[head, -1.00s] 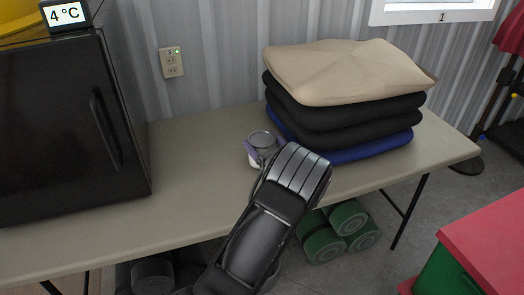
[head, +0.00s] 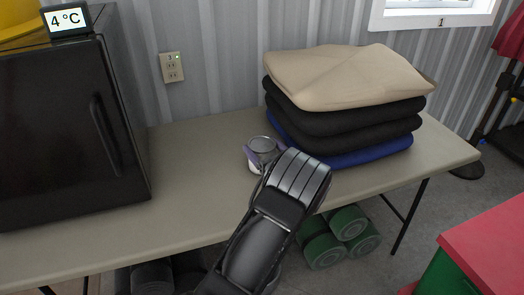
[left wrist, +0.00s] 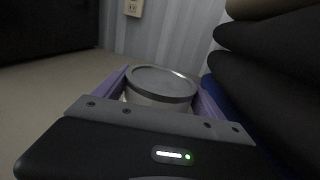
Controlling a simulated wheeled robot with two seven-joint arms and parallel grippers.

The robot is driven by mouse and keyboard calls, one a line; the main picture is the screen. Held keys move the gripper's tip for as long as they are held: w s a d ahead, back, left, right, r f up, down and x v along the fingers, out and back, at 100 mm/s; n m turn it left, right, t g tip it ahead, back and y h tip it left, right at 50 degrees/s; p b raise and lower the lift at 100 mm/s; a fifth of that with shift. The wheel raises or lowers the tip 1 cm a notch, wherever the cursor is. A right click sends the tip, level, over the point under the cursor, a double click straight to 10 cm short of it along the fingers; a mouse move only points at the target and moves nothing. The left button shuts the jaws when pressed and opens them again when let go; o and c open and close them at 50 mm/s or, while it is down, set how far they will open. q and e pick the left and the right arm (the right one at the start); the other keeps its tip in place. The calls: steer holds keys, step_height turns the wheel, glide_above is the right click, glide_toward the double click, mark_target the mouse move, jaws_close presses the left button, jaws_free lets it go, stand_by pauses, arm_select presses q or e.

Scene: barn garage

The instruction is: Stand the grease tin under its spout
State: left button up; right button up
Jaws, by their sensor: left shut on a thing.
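A small round tin (head: 262,145) with a grey lid and pale side is at the table in front of the folded stack. My left gripper (head: 264,156) is shut on it, with purple fingers on both sides of the tin. The tin also shows upright between the fingers in the left wrist view (left wrist: 160,84). Its base is largely hidden, so I cannot tell whether it touches the table. No spout is visible. My right gripper is not in view.
The beige table (head: 190,165) has free room between the black fridge (head: 70,130) and the folded stack (head: 340,105). The stack stands close to the right of the tin. Green rolls (head: 340,235) lie below the table. A red-topped cabinet (head: 490,250) stands at right.

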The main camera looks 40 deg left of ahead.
arm_select(q)
steer(key=shift+r, duration=0.2)
step_height(320, 180, up, 28)
steer(key=p, duration=0.2)
steer(key=shift+f, duration=0.15)
steer(key=shift+f, duration=0.1)
stand_by(1.0)
